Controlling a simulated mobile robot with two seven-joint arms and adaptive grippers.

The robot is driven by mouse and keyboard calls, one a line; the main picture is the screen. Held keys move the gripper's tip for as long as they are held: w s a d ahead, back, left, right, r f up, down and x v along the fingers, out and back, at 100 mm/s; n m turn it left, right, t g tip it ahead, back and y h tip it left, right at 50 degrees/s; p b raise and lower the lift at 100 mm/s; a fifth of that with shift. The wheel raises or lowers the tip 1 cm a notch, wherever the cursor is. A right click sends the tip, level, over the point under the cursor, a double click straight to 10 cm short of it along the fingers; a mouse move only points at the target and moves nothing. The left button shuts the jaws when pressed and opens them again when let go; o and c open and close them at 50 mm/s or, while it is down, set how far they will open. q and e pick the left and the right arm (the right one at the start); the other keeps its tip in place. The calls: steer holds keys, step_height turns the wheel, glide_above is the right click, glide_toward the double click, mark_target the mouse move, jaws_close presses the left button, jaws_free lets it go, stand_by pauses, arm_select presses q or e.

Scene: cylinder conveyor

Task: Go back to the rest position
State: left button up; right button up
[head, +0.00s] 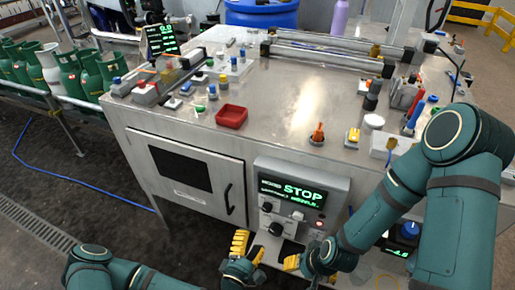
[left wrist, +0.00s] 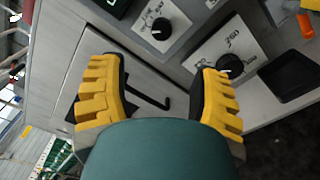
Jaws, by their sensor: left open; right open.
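My left gripper (head: 243,246) is in front of the cabinet, low and just left of the control panel (head: 297,192). In the left wrist view its yellow-padded fingers (left wrist: 160,95) are spread apart with nothing between them. The black door handle (left wrist: 150,97) and two round black knobs show beyond them. My right gripper (head: 287,260) is beside it to the right, below the panel; its yellow fingertip shows and the rest is partly hidden by my arm. I see nothing held in it.
The metal workbench (head: 290,100) carries a red tray (head: 231,116), switches, valves and rails. The panel screen reads STOP. Green gas cylinders (head: 70,75) stand on a conveyor at left. A blue hose (head: 80,185) lies on the dark floor, which is otherwise open at left.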

arm_select(q)
steer(key=s+d+f+m+g+h, duration=0.2)
steer(key=s+f+m+g+h, duration=0.15)
steer(key=f+m+g, duration=0.65)
steer(key=s+a+r+m+g+y, duration=0.2)
steer(key=a+r+m+g+y, duration=0.3)
steer(key=a+m, duration=0.3)
steer(key=shift+s+r+m, duration=0.15)
steer(key=shift+r+m, duration=0.35)
steer(key=shift+r, duration=0.05)
